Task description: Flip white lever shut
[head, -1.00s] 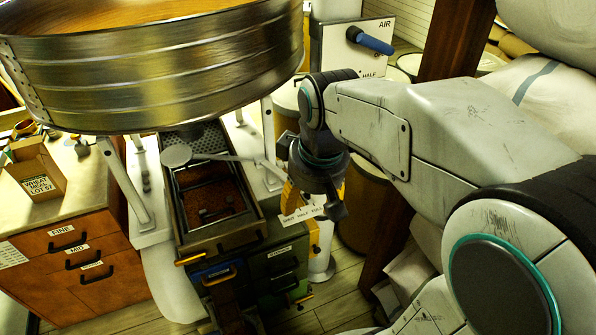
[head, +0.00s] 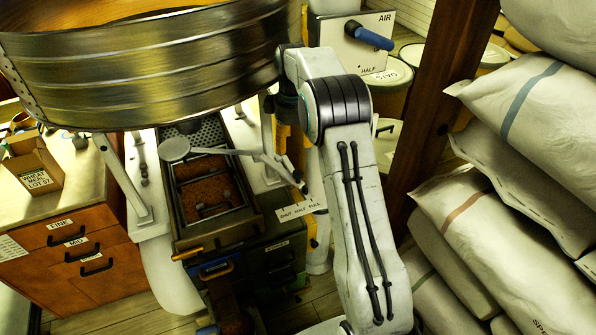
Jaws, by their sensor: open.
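The white lever (head: 235,153) has a round, flat white knob (head: 174,150) at its left end, over the far end of a grain trough (head: 250,218). Its bar runs right to a dark-tipped end (head: 299,184) beside my arm. Just below that end is a small plate (head: 298,210) marked SHUT, HALF, FULL. I cannot tell which mark the lever points at. My arm rises to the right of the lever and bends over toward the big metal drum (head: 150,70). My gripper is hidden, apparently behind the drum, so its distance from the lever does not show.
The drum hangs over the upper left. A blue-handled lever (head: 369,37) on an AIR panel (head: 350,55) stands at the back. Sacks (head: 500,220) and a wooden post (head: 420,110) crowd the right. A drawer cabinet (head: 80,255) with an open box (head: 33,165) is at left.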

